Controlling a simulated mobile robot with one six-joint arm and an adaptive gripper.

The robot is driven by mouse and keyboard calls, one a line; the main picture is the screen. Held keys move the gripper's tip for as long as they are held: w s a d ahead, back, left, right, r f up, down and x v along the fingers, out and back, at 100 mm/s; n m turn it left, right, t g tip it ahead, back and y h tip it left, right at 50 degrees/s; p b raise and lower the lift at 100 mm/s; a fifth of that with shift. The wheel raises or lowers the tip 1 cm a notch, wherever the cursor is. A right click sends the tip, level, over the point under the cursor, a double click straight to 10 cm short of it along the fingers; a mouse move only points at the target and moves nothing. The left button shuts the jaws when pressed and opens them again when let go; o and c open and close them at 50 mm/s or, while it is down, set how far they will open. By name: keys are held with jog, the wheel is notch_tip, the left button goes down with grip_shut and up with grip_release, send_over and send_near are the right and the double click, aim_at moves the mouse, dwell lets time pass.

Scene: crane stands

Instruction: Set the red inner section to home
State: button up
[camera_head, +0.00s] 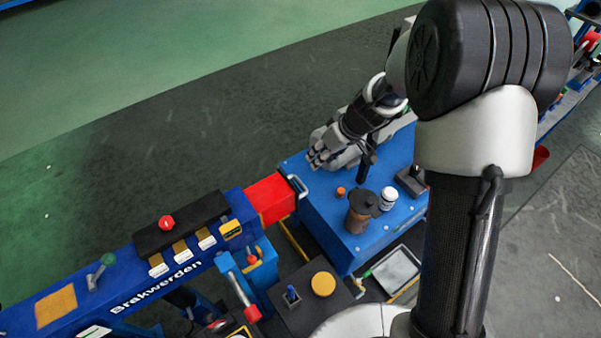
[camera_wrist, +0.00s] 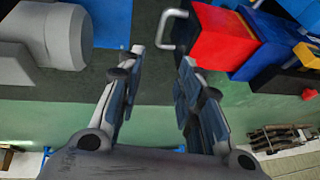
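The red inner section (camera_head: 270,199) sticks out of the right end of the blue "Brakwerden" beam (camera_head: 120,275). A silver handle (camera_head: 298,186) is fixed at its outer end. In the wrist view the red section (camera_wrist: 222,42) and its handle (camera_wrist: 166,31) show at the upper right, just beyond my right fingertip. My gripper (camera_head: 317,158) is beyond the handle in the head view, above the far edge of the blue cabinet. In the wrist view my gripper (camera_wrist: 162,58) has its fingers apart with nothing between them. It appears clear of the handle.
A red knob (camera_head: 166,223) and a green-tipped lever (camera_head: 106,260) rise from the beam. Floor behind is clear.

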aim_at(298, 180)
jog(key=b+x, duration=0.2)
jog(key=x, duration=1.4)
jog(key=shift+a+f+b, duration=0.1)
jog(key=shift+f+b, duration=0.25)
grip_shut()
